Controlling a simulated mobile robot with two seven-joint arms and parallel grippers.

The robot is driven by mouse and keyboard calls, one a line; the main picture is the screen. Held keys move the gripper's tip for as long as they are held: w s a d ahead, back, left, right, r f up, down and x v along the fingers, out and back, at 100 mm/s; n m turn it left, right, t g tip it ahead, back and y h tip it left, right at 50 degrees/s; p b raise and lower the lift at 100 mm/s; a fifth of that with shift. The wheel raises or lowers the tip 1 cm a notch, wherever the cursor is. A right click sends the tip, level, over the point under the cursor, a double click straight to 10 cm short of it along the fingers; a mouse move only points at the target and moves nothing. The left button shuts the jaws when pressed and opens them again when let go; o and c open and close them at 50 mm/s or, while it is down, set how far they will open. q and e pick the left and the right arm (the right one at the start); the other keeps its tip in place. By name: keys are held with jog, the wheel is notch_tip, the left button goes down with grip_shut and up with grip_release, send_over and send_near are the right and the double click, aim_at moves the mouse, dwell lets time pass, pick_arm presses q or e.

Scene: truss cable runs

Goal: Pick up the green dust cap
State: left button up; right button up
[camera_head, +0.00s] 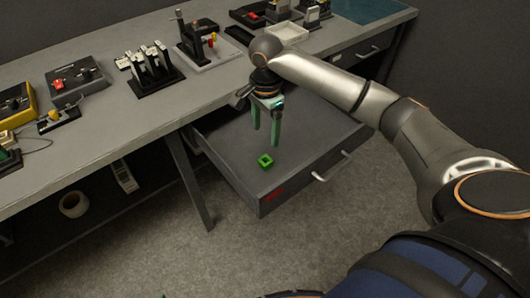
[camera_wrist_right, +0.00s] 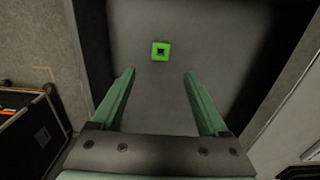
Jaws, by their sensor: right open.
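The green dust cap (camera_head: 265,160) is a small bright green square piece with a dark hole in its middle. It lies on the floor of an open drawer (camera_head: 222,150) under the workbench. It also shows in the right wrist view (camera_wrist_right: 161,51), ahead of the fingertips and roughly centred between them. My right gripper (camera_head: 265,140) is open and empty, with its green fingers pointing down over the drawer. In the right wrist view its two fingers (camera_wrist_right: 158,72) are spread apart, and the cap is clear of both. My left gripper is not in view.
The drawer walls and its front with a handle (camera_head: 332,166) surround the cap. The workbench (camera_head: 105,105) carries several devices, including a black rack (camera_head: 155,80) and a grey box with a red button (camera_head: 77,80). A white roll (camera_head: 74,204) sits below the bench.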

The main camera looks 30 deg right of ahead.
jog(key=b, duration=0.2)
send_over(265, 163)
notch_tip(265, 163, down, 6)
jog(key=shift+s, duration=0.15)
jog(key=shift+f, duration=0.6)
notch_tip(265, 163, down, 4)
jog(key=shift+f+b, duration=0.2)
jog(key=shift+b, duration=0.55)
jog(key=shift+w+f, duration=0.2)
jog(key=shift+f, duration=0.1)
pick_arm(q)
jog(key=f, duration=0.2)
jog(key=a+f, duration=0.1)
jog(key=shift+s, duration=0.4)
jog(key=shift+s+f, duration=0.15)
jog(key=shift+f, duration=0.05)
pick_arm(e)
grip_shut()
